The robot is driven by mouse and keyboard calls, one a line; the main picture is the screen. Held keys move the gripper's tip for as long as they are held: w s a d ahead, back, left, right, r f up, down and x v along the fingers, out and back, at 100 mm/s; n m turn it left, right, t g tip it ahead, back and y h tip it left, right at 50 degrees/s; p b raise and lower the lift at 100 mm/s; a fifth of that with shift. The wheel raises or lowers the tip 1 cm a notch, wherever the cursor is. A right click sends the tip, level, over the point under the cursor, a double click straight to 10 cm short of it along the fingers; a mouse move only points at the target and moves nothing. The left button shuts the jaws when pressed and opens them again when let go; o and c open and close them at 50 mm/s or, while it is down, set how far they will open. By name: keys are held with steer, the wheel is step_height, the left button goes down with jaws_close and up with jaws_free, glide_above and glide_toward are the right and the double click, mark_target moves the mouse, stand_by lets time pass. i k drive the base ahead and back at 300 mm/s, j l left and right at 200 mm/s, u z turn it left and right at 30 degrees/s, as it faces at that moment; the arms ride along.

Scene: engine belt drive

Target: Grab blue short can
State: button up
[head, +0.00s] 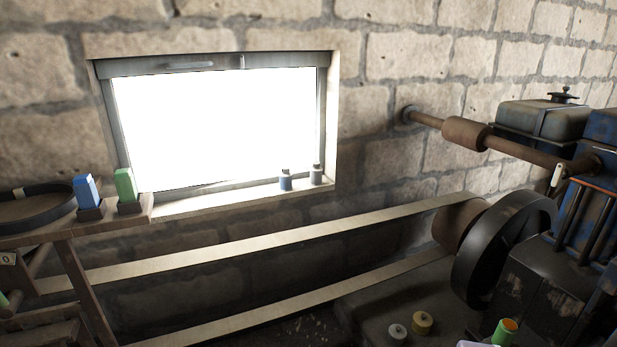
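A small blue can (285,182) with a narrower grey top stands upright on the window sill, near its right end. It is the only short blue can-like thing I see. A similar grey can (316,176) stands just right of it, close but apart. Nothing covers the blue can. My gripper is not in view, so I cannot tell where it is relative to the can.
A shelf (140,213) at left bears a blue block (87,192) and a green block (125,187). A long belt (270,240) runs below the sill to a dark wheel (500,250). Yellow (422,324), white (397,333) and green (504,333) cans stand low at right.

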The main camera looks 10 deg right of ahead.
mark_target(285, 179)
steer(key=i+l, duration=0.1)
steer(key=i, duration=0.55)
steer(key=i+l, duration=0.1)
steer(key=i, duration=0.5)
steer(key=i+l+u, duration=0.1)
steer(key=i, duration=0.55)
steer(key=i+l, duration=0.1)
steer(key=i, duration=0.55)
